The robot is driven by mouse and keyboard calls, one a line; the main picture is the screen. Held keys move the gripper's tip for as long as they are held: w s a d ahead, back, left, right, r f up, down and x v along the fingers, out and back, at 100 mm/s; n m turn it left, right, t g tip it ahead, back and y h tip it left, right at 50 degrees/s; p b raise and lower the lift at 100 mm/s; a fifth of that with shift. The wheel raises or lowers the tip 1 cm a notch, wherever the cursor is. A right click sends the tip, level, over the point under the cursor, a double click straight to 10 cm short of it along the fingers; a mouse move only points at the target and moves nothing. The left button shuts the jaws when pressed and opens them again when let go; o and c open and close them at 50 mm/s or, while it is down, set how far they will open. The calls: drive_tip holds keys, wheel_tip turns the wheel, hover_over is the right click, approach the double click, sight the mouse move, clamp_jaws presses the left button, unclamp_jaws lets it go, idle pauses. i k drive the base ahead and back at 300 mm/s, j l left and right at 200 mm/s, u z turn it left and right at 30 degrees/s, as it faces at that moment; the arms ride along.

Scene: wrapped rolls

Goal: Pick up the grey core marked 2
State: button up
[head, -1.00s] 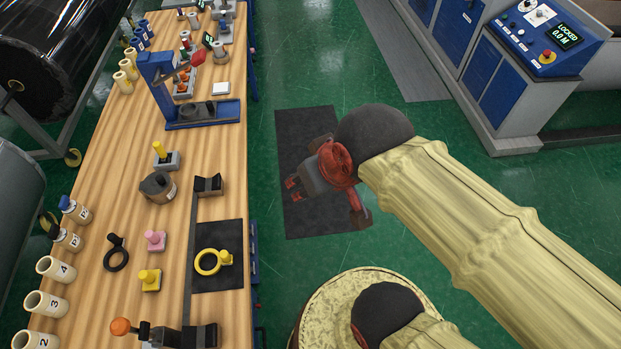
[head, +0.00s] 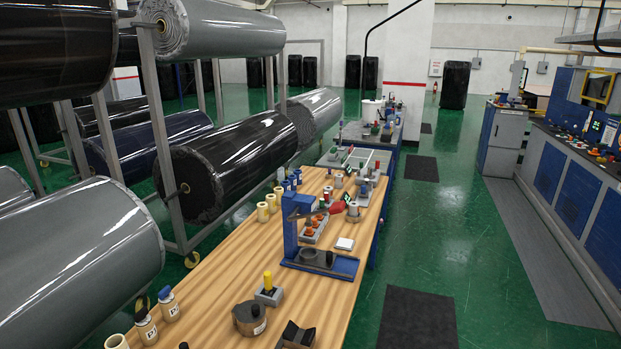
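I cannot make out a grey core marked 2 in the head view. Several cream cores (head: 263,212) stand in a row along the left edge of the wooden bench, with smaller blue ones (head: 291,183) behind them. Another cream core (head: 117,342) is cut off at the bottom edge. Small grey and silver spool-like pieces (head: 353,213) stand near the far right of the bench, too small to read any mark. My gripper is not in view.
The wooden bench (head: 215,290) runs away from me, carrying a blue press (head: 292,232), a yellow-handled block (head: 268,292) and a dark round pot (head: 249,319). Racks with wrapped rolls (head: 235,160) stand left. Green floor (head: 440,235) is open to the right, before blue control cabinets (head: 575,190).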

sight(353, 207)
drive_tip(key=i+l+u, duration=0.45)
drive_tip(key=i+l, duration=1.85)
drive_tip(key=i, duration=0.1)
